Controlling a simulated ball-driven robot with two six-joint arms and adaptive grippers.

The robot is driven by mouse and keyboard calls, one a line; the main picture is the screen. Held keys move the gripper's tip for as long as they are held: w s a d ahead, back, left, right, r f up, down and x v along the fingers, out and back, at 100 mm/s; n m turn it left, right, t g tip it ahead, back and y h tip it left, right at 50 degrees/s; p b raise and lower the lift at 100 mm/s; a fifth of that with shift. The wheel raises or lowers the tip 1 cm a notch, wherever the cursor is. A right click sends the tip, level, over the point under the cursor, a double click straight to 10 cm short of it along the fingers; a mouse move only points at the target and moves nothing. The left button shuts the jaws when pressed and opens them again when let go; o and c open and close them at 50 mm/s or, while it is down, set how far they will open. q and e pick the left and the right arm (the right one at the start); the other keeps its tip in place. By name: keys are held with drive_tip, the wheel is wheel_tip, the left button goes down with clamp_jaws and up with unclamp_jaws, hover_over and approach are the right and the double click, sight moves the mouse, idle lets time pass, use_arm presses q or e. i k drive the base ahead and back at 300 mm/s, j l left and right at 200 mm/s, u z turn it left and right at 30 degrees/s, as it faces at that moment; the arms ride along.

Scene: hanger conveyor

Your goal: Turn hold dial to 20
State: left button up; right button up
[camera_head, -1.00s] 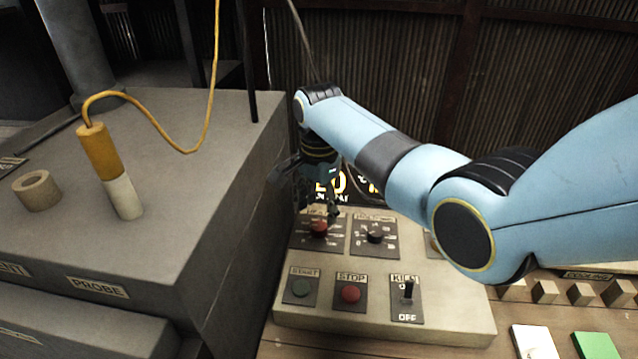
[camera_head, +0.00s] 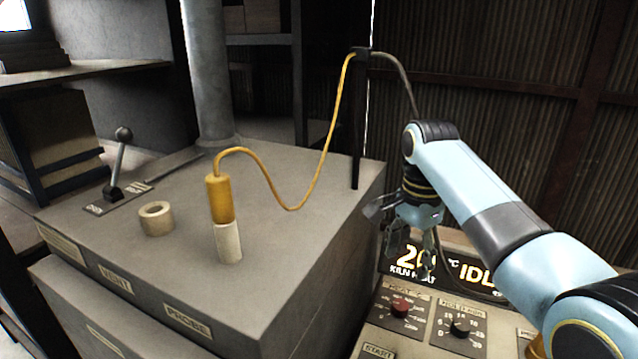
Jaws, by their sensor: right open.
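The hold dial (camera_head: 461,327), a black knob on a dark plate with a number scale, is on the control panel at the lower right. Its exact pointer setting is too small to read surely. My right gripper (camera_head: 428,264) is open and empty, pointing down in front of the lit display, above and behind the dials. It is apart from the hold dial, up and to the left of it in the picture. My left gripper is not in view.
A red heat dial (camera_head: 401,307) sits just left of the hold dial. A grey kiln block (camera_head: 290,290) stands left, with a yellow-corded probe (camera_head: 219,199), a ring (camera_head: 156,219) and a lever (camera_head: 119,160).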

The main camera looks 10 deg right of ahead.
sight(461, 327)
drive_tip(key=k, duration=1.5)
